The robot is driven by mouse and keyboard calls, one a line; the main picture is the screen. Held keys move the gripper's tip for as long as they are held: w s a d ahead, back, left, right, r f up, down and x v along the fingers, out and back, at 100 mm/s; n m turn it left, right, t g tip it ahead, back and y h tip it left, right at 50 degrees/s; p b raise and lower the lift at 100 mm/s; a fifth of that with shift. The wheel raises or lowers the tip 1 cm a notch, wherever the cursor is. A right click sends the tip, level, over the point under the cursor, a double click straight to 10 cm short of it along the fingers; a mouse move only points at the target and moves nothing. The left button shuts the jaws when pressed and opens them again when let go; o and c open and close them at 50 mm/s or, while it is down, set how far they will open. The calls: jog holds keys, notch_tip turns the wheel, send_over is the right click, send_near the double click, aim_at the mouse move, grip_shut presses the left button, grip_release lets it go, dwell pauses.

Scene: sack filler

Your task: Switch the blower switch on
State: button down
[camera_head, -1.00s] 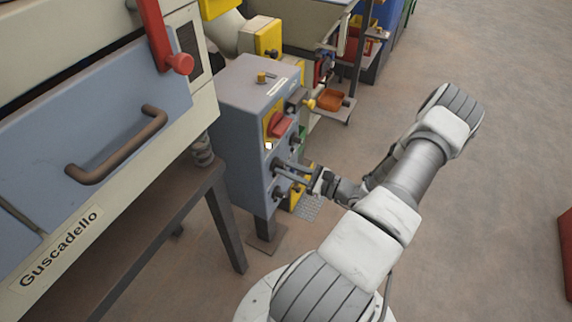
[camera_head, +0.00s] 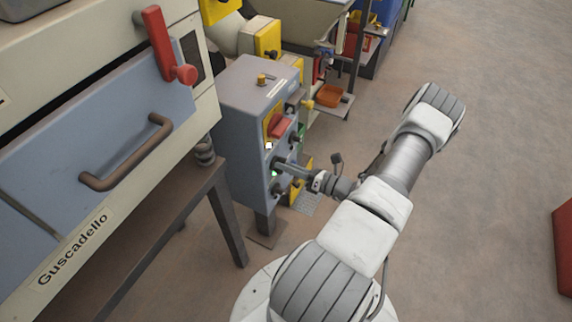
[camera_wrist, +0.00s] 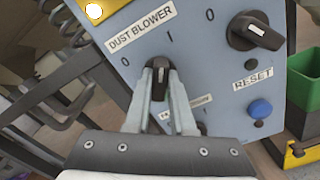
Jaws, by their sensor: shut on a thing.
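The control cabinet (camera_head: 232,150) stands in the middle of the head view. In the wrist view, the blower switch (camera_wrist: 159,66) is a dark rotary knob under a "DUST BLOWER" label (camera_wrist: 141,28), with a 0 to its left and an I to its upper right. Its pointer is turned up towards the I side. My gripper (camera_wrist: 160,78) is shut on the knob, one finger on each side. It also shows at the cabinet front in the head view (camera_head: 286,168). A small green light (camera_head: 274,173) glows beside it. The fingers hide part of a lower label.
A second rotary knob (camera_wrist: 254,31) and a blue RESET button (camera_wrist: 260,109) sit on the same panel. A red switch on yellow (camera_head: 280,125) is above my gripper. A machine with a handle (camera_head: 130,150) fills the left. The floor at right is mostly clear.

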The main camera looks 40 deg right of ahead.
jog(key=shift+m, duration=0.6)
jog(key=c, duration=0.8)
grip_release()
jog(key=shift+o, duration=0.2)
jog(key=p+v, duration=0.1)
jog(key=v, duration=1.6)
jog(key=shift+s, duration=0.25)
